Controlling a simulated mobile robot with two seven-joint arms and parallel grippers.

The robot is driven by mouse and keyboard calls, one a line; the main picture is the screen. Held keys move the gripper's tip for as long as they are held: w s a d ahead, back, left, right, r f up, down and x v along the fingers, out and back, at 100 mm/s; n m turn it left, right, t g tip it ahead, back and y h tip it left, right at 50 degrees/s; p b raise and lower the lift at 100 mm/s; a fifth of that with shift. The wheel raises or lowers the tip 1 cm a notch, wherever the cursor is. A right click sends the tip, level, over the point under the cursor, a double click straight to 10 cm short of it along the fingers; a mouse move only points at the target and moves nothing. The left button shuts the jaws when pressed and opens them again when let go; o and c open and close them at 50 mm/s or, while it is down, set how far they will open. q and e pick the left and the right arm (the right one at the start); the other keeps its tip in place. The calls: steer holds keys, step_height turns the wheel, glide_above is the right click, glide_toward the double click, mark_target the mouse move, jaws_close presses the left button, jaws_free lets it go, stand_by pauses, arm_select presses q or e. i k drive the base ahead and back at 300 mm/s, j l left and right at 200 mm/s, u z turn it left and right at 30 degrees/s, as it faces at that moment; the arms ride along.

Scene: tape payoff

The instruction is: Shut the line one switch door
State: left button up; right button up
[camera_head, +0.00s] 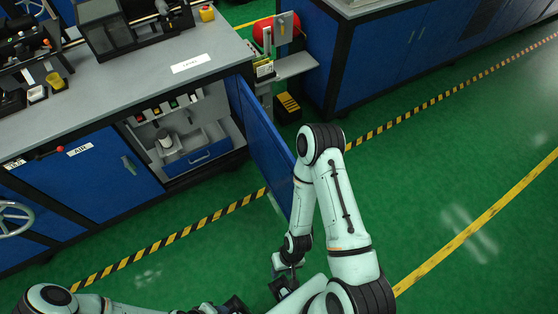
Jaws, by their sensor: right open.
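The blue switch door (262,146) stands open, swung outward from the right side of an open bay (190,133) in the workbench cabinet. My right arm passes in front of its outer end and hides part of that edge. My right gripper (283,288) is low at the bottom centre, open and apart from the door, with nothing seen between its fingers. My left arm runs along the bottom edge. Its dark end, seemingly my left gripper (236,304), is cut off by the frame, so its jaws cannot be read.
The bay holds coloured switches (166,107), a pale cylinder (165,139) and a blue-fronted drawer (209,154). A shut blue door marked AIR (94,178) is at left. A red round tank (275,29) and yellow-black box (288,105) stand beyond. Green floor (440,180) at right is clear.

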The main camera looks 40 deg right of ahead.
mark_target(274, 162)
steer(key=k+l, duration=0.15)
steer(key=l, duration=0.2)
steer(key=k+l+u, duration=0.1)
steer(key=l, duration=0.2)
steer(key=k+l, duration=0.15)
steer(key=l, duration=0.15)
steer(key=l+u, duration=0.2)
steer(key=l, duration=0.9)
steer(key=i+l+u, duration=0.1)
steer(key=l, duration=0.35)
steer(key=i+l, duration=0.15)
steer(key=l, duration=0.35)
steer(key=i+l+u, duration=0.15)
steer(key=l, duration=0.3)
steer(key=k, duration=0.05)
